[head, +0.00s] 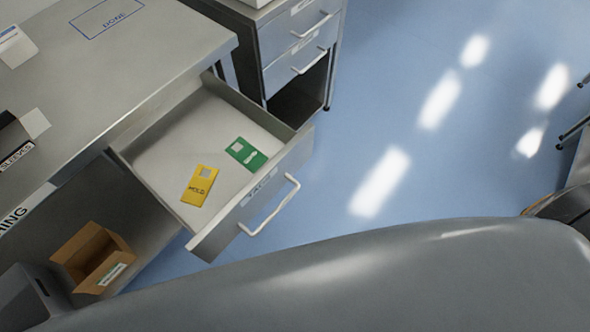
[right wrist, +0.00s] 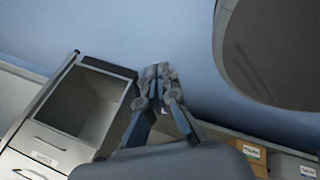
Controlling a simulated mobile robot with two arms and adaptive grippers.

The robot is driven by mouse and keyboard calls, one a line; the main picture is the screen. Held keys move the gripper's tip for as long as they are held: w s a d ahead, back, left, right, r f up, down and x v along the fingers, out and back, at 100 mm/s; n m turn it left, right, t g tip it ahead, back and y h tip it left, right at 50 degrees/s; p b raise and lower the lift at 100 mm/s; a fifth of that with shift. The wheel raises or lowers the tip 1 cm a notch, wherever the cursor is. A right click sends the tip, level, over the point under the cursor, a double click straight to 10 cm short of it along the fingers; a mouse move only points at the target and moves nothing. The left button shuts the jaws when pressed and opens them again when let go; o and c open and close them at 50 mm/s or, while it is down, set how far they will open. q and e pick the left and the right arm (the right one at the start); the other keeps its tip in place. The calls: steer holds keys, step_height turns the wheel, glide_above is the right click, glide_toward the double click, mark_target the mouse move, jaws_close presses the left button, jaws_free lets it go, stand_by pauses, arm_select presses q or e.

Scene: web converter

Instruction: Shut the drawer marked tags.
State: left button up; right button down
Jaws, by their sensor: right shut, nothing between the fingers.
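An open drawer (head: 262,196) sticks out from under the grey worktop in the head view. Its front has a white bar handle (head: 270,207) and a small label (head: 259,187) that I cannot read clearly. A yellow tag marked HOLD (head: 200,186) and a green tag (head: 246,153) lie flat inside it. My right gripper (right wrist: 160,72) shows in the right wrist view, its fingers together and empty. I cannot make out the right gripper in the head view, nor whether it touches the drawer. My left gripper is in neither view.
The grey worktop (head: 150,50) runs along the left. A cabinet (head: 297,45) with closed drawers and an open lower bay stands behind the drawer; it also shows in the right wrist view (right wrist: 65,145). A cardboard box (head: 88,252) sits lower left. Blue floor (head: 440,150) is clear to the right.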

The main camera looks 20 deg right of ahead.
mark_target(286, 170)
steer(key=w+a+r+n+t+y+p, duration=0.15)
steer(key=w+r+n, duration=0.25)
steer(key=r+n, duration=0.4)
steer(key=w+r+n+t+y+p, duration=0.1)
steer(key=w+r+n+t+p, duration=0.25)
steer(key=r, duration=0.65)
steer(key=w+a+r+n+t+y, duration=0.1)
steer(key=a+r+n+y, duration=0.2)
steer(key=r+n, duration=0.7)
steer(key=w+a+r+n+y, duration=0.1)
steer(key=a+r+n+y, duration=0.15)
steer(key=r+n, duration=0.75)
steer(key=shift+m, duration=0.35)
steer(key=p+x, duration=0.1)
steer(key=x, duration=0.3)
steer(key=r+p+x, duration=0.1)
steer(key=p+x, duration=0.1)
steer(key=x, duration=0.3)
steer(key=p+x, duration=0.2)
steer(key=x, duration=0.2)
steer(key=shift+w+a+r, duration=0.2)
steer(key=shift+w+r, duration=0.1)
steer(key=shift+w, duration=0.1)
